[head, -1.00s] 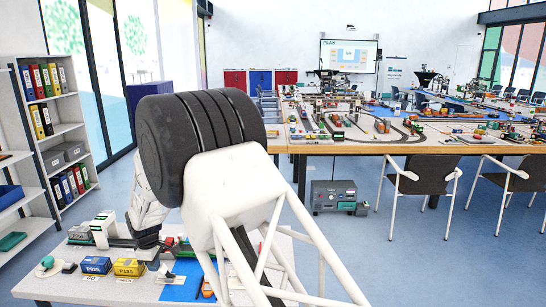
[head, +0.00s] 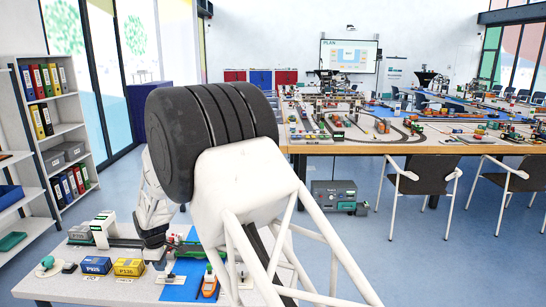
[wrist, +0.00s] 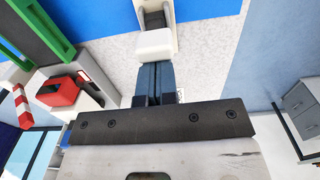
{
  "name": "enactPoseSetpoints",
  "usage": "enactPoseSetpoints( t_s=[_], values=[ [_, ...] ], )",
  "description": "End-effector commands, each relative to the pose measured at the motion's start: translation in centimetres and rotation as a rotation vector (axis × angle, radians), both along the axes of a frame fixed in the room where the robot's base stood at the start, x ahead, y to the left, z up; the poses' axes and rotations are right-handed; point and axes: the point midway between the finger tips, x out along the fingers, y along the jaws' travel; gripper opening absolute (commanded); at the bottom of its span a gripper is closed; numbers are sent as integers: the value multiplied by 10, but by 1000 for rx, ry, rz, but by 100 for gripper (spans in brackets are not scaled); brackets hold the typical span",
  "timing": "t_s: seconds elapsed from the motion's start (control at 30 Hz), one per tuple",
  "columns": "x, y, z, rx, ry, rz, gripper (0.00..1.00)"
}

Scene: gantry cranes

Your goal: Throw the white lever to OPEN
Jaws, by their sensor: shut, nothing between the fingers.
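In the wrist view, the white lever's handle (wrist: 155,44) appears as a pale block directly in front of my fingertips. Behind it is a light housing with a dark slot (wrist: 153,18). My gripper (wrist: 154,70) is shut and empty, its dark fingers side by side. The fingertips meet the near edge of the white handle in the picture; I cannot tell whether they touch it. No OPEN marking is readable. In the head view my own arm hides the gripper, and I cannot make out the lever there.
In the wrist view, a green part (wrist: 42,25), a red block (wrist: 60,92) and a red-and-white striped bar (wrist: 20,105) lie left. In the head view, blue (head: 95,265) and yellow (head: 129,267) blocks and an orange model (head: 209,283) stand on the white table (head: 60,290).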

Motion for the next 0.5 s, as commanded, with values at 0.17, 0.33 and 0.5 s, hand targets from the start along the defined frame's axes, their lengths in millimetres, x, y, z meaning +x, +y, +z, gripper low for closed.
enactPoseSetpoints(
  t_s=[0.17,0.33,0.5],
  values=[
    [-2,0,-6,-5,6,0,0],
    [-2,5,-7,-6,7,0,0],
    [-2,9,-8,-6,8,0,0]
  ],
)
